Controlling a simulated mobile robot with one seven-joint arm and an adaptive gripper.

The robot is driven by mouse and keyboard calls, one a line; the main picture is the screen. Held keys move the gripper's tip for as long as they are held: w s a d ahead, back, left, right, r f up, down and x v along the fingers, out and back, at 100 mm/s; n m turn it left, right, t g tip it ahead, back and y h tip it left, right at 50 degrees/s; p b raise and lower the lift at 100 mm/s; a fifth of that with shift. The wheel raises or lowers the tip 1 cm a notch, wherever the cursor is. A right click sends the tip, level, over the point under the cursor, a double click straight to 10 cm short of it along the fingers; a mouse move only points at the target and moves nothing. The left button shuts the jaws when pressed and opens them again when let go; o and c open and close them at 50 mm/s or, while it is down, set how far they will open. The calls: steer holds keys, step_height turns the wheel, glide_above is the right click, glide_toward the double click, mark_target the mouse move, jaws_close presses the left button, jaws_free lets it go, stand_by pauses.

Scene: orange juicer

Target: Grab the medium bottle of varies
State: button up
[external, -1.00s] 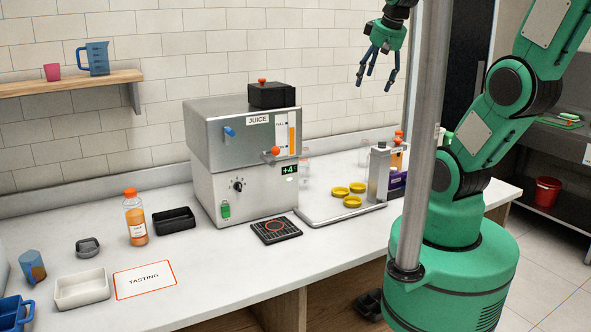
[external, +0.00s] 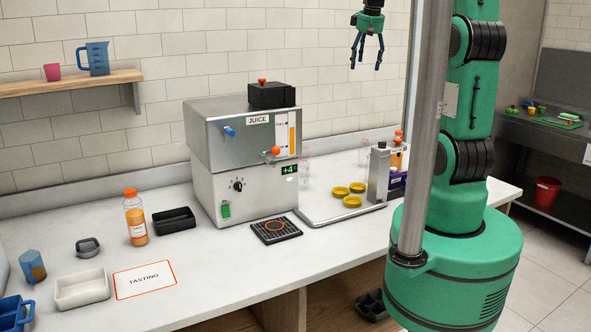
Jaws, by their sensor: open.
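An orange juice bottle with an orange cap (external: 135,218) stands upright on the counter, left of the juicer, beside a black tray. Another bottle with an orange cap (external: 397,152) stands at the back right of the counter, partly hidden behind a grey dispenser. I cannot tell which of them is the medium one. My gripper (external: 366,66) is open and empty, pointing down, high above the right part of the counter and well away from both bottles.
The juicer (external: 245,165) stands mid-counter. A metal tray (external: 325,213) with yellow lids (external: 353,201) and the grey dispenser (external: 379,175) lie to its right. A black tray (external: 174,220), white tray (external: 82,290), blue cup (external: 32,266) and tasting card (external: 145,279) are at left.

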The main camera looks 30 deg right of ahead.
steer(key=w+d+f+g+p, duration=0.15)
steer(key=w+d+f, duration=0.35)
steer(key=w+d, duration=0.5)
steer(key=n+g+p, duration=0.1)
steer(key=g+p, duration=0.1)
steer(key=p, duration=0.3)
glide_above(399, 132)
steer(key=shift+t+y, duration=0.25)
steer(key=shift+y, duration=0.15)
steer(key=f, duration=2.6)
steer(key=shift+w+d, duration=0.15)
steer(key=shift+w, duration=0.25)
steer(key=shift+d+f, duration=0.15)
steer(key=shift+d, duration=0.05)
steer(key=shift+f, duration=0.1)
steer(key=shift+f+p, duration=0.5)
steer(key=shift+f, duration=3.65)
steer(key=shift+f, duration=0.15)
